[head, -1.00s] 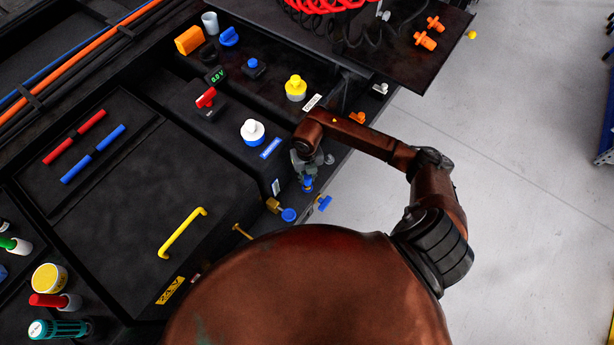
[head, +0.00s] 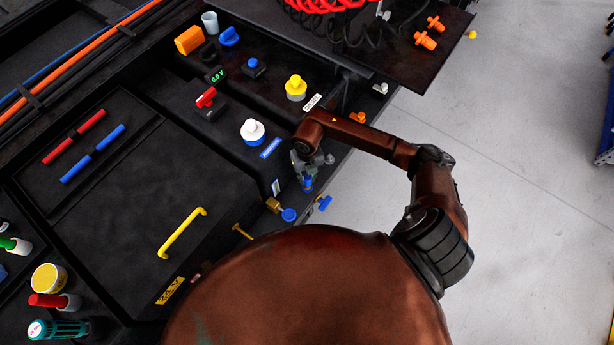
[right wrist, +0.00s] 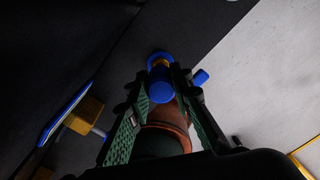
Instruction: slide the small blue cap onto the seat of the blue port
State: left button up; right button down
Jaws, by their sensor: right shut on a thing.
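My right gripper (head: 306,170) reaches down at the right front edge of the black bench. It is shut on the small blue cap (head: 308,183). In the right wrist view the blue cap (right wrist: 162,91) sits between the green-padded fingertips of the right gripper (right wrist: 158,88). Just past the cap is a blue ring with a brass-coloured middle, which looks like the blue port (right wrist: 158,59). The cap overlaps it in that view, and I cannot tell whether they touch. In the head view I cannot make out the port clearly. My left gripper is not in view.
Close by are a blue disc on a brass fitting (head: 288,215) and a blue knob (head: 324,203) at the bench edge. A white-topped blue reservoir cap (head: 252,132) and a yellow cap (head: 296,88) stand behind. Open grey floor (head: 480,160) lies to the right.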

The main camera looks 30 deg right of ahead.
jog(key=shift+f, duration=0.35)
jog(key=shift+f+b, duration=0.9)
jog(key=shift+f, duration=0.35)
jog(key=c, duration=1.7)
grip_release()
jog(key=shift+o, duration=0.2)
jog(key=shift+r, duration=0.2)
notch_tip(320, 180, up, 12)
jog(key=shift+f, duration=0.1)
